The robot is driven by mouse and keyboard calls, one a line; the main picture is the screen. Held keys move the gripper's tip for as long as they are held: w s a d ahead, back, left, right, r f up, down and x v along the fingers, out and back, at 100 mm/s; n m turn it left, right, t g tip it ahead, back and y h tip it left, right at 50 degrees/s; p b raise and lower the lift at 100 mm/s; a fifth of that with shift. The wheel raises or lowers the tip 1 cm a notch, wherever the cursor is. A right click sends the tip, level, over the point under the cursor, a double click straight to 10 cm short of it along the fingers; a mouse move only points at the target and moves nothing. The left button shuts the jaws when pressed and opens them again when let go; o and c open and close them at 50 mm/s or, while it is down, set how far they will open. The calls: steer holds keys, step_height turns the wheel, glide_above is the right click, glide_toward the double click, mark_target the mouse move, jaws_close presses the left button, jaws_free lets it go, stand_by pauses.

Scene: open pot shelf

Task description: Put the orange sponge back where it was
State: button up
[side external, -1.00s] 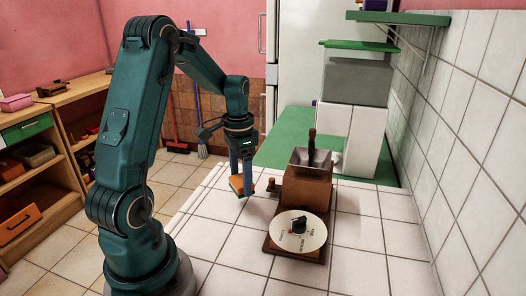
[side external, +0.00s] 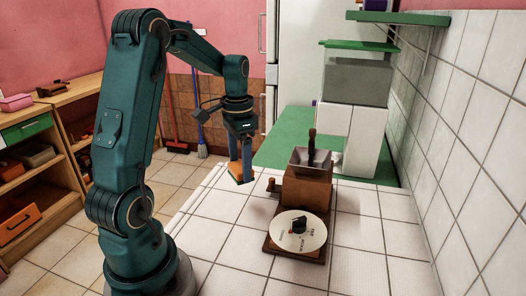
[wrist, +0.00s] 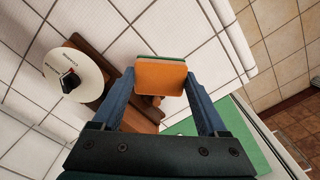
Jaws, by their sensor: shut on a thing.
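The orange sponge (side external: 235,171) is a small block with a green layer on one face. It also shows in the wrist view (wrist: 160,77), orange face towards the camera and a green edge at the top. My gripper (side external: 243,176) is shut on it, with one blue finger at each side, as the wrist view (wrist: 162,84) shows. The sponge is held above the white tiled counter (side external: 217,204), left of the wooden grinder (side external: 305,188). The place where the sponge was before is not marked in these frames.
The wooden grinder carries a metal hopper and stands behind a white disc (side external: 283,238) with a black knob. A green surface (side external: 283,153) lies beyond, with a white block and grey box (side external: 356,82) at its right. Green shelves hang on the right wall. The left front counter is clear.

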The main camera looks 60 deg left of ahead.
steer(key=shift+r+n, duration=0.15)
steer(key=shift+n, duration=0.35)
steer(key=w+a+n, duration=0.2)
steer(key=a+n, duration=0.5)
steer(key=n, duration=0.1)
glide_above(233, 183)
step_height(233, 183, down, 4)
steer(key=shift+r, duration=0.15)
steer(key=shift+f, duration=2.3)
steer(key=o, duration=1.4)
steer(key=shift+f, duration=0.1)
steer(key=shift+c, duration=0.2)
